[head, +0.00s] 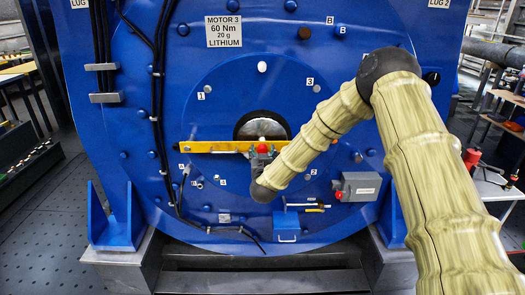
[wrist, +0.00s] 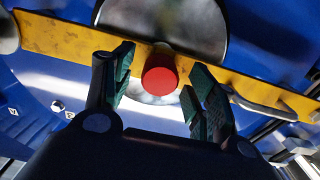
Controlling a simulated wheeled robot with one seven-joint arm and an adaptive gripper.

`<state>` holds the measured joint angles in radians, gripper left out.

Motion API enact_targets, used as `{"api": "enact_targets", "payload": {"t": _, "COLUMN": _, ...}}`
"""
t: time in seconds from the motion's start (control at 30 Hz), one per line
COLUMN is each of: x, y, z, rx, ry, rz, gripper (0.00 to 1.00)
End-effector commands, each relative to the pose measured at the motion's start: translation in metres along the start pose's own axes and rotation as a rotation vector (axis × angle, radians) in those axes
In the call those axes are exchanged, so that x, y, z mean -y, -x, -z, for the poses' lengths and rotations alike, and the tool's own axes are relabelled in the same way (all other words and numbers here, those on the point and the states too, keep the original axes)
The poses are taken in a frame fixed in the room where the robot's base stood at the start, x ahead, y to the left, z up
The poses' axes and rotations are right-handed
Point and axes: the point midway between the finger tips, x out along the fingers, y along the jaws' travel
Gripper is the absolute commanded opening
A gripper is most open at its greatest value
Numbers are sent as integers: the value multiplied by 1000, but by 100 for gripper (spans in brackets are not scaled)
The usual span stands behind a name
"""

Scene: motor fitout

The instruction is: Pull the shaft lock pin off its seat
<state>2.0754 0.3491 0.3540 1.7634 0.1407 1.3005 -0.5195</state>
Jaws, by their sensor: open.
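The shaft lock pin shows as a red round knob (head: 262,148) at the middle of a yellow bar (head: 215,147) that crosses the shaft opening. In the wrist view the red knob (wrist: 160,75) lies between and just beyond my two green-padded fingertips. My gripper (wrist: 158,92) is open, one finger on each side of the knob, with nothing held. I cannot tell whether either finger touches the knob. The pin's body behind the knob is hidden. The metal shaft end (wrist: 175,25) shows behind the bar.
The blue motor face (head: 130,190) fills the view. Black cables (head: 158,90) run down its left side. A grey box (head: 358,186) with a red button sits at lower right, and a small blue box (head: 286,224) below. A cable or handle (wrist: 265,108) lies along the bar's right part.

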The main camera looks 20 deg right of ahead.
Motion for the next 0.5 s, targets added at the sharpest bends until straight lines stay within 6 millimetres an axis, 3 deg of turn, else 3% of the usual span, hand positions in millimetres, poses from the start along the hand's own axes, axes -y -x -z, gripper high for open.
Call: {"api": "enact_targets", "payload": {"t": 0.5, "x": 0, "y": -8, "z": 0, "rx": 1, "ry": 0, "rz": 1, "gripper": 57}}
